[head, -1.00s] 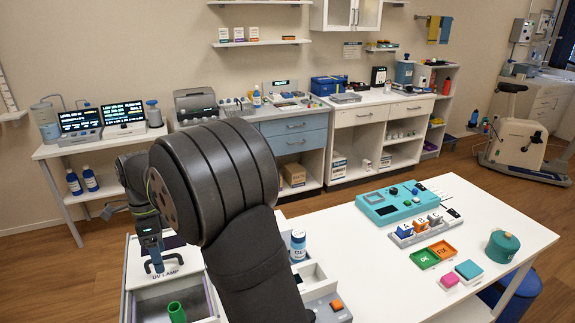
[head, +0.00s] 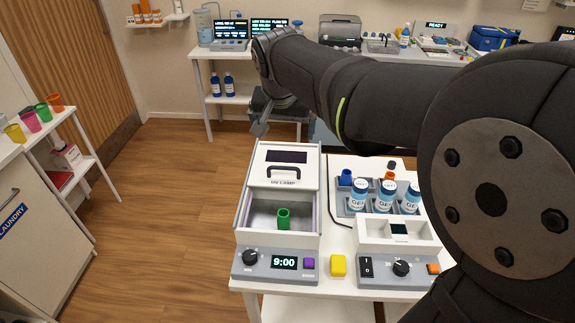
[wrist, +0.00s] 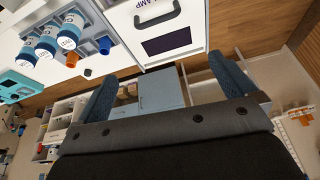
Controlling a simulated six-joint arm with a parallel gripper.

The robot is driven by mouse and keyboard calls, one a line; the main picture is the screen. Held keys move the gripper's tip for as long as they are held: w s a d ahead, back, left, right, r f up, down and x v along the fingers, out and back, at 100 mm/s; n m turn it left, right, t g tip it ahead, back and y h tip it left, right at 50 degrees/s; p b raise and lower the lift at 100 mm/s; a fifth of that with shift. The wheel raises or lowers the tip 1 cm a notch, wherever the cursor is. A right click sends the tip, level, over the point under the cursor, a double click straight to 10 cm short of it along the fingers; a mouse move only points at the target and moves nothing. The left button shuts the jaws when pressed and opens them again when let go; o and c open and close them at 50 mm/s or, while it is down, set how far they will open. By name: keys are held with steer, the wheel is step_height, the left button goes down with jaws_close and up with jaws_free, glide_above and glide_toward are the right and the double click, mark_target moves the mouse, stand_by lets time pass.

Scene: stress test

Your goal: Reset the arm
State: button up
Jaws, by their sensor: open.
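My arm reaches across the head view from the right. My gripper (head: 262,128) hangs at the back left of the UV lamp box, apart from the lid's handle. In the wrist view both fingers of my gripper (wrist: 165,68) are spread with nothing between them. The UV lamp lid (head: 283,155) has a dark window and a black handle (head: 284,171). It sits at the back of the box, leaving the front compartment open. A green cup (head: 283,219) stands in that compartment.
Blue-capped bottles (head: 362,190) stand in a rack right of the box. A control panel reading 9:00 (head: 284,262) and a yellow block (head: 338,266) are in front. Side shelves with coloured cups (head: 43,112) stand at left. The wooden floor (head: 175,190) between is clear.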

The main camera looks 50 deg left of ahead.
steer(key=shift+n, duration=0.4)
steer(key=x, duration=0.9)
steer(key=shift+w+a+f, duration=0.15)
steer(key=v, duration=1)
